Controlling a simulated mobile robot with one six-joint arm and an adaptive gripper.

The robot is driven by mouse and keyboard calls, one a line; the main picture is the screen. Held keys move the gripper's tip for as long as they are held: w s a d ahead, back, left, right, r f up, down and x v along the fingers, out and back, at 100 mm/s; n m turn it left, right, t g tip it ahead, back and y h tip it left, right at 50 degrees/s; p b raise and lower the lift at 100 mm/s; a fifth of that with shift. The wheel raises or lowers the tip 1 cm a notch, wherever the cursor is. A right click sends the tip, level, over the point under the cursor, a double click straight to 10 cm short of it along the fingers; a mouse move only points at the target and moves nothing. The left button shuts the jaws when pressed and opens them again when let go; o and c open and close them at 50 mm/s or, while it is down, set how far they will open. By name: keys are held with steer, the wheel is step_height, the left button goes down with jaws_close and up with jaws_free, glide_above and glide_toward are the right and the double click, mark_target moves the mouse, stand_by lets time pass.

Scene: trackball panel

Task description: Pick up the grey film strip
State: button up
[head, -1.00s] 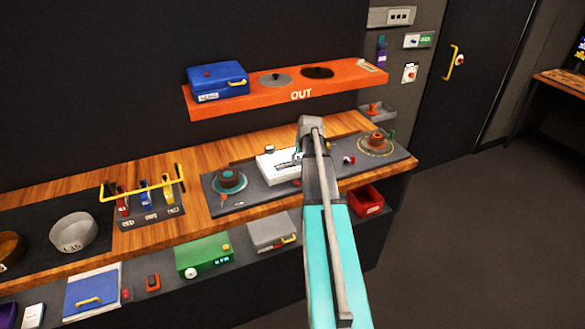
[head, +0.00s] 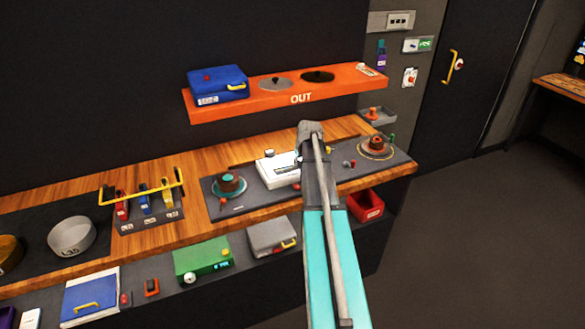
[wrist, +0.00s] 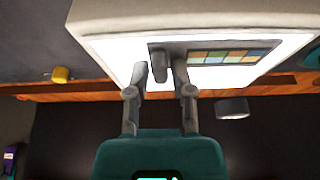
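The grey film strip (wrist: 230,57) lies on the bright white top of a white box (wrist: 105,48) in the wrist view. It shows a row of coloured squares, and a dark grey tab (wrist: 159,66) stands at its left end. My gripper (wrist: 160,67) is open, with one finger on each side of the tab and small gaps visible. In the head view the white box (head: 270,173) sits on the bench. My arm hides its right part, the strip and my fingertips there.
A teal-based reel (head: 229,184) stands left of the box and a brown reel (head: 376,146) right of it. The orange OUT shelf (head: 235,108) hangs behind. A red bin (head: 367,206) is below the bench edge. A yellow knob (wrist: 61,74) shows in the wrist view.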

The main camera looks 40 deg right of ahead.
jaws_close()
steer(key=shift+r, duration=0.15)
steer(key=shift+r+p, duration=0.9)
steer(key=shift+p, duration=0.15)
steer(key=s+a+r+p, duration=0.5)
steer(key=s+r+p, duration=0.6)
steer(key=s, duration=0.2)
steer(key=shift+a, duration=0.1)
